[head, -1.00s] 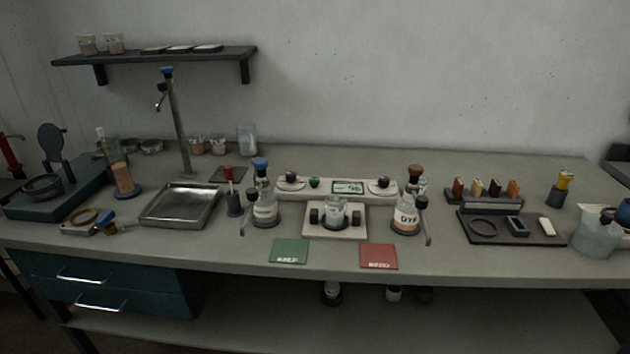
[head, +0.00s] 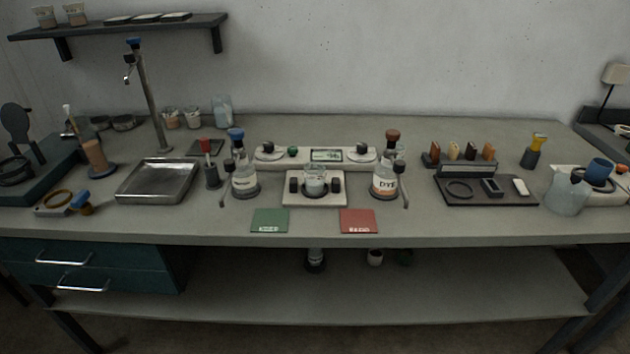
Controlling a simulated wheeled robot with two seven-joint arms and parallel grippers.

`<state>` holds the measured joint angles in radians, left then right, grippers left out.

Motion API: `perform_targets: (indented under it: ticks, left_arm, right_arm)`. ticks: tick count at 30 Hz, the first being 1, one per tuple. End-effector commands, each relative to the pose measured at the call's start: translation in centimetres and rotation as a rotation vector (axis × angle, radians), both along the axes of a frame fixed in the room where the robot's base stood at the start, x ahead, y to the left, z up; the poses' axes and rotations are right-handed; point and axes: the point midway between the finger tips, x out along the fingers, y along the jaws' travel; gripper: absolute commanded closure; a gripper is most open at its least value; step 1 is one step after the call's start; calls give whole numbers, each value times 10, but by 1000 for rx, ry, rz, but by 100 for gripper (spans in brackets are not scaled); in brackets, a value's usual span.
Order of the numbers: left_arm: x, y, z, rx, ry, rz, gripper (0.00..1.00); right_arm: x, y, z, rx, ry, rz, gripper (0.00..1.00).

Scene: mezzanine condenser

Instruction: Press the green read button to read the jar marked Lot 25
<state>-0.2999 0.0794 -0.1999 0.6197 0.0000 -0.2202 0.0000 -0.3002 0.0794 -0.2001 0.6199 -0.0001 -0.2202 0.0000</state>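A small green button (head: 293,152) sits on the pale instrument panel (head: 272,164) at the middle of the bench, left of a small lit display (head: 326,155). Any lot mark on the jar is too small to read. A green mat (head: 269,221) and a red mat (head: 358,221) lie at the bench's front edge. Neither of my grippers is in view.
A metal tray (head: 157,181) and tall stand (head: 149,100) are left. A black tray (head: 486,192) and a clear jug (head: 567,192) are right. The bench front is mostly clear.

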Motion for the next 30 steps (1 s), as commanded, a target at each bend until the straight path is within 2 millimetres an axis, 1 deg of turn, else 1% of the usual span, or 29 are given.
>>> perform_targets:
  ticks: [1, 4, 30]
  left_arm:
    - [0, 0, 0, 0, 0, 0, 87]
    - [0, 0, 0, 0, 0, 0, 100]
    - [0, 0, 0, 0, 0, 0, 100]
  right_arm:
    - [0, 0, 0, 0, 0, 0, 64]
    - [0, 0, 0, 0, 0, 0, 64]
    - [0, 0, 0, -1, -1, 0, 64]
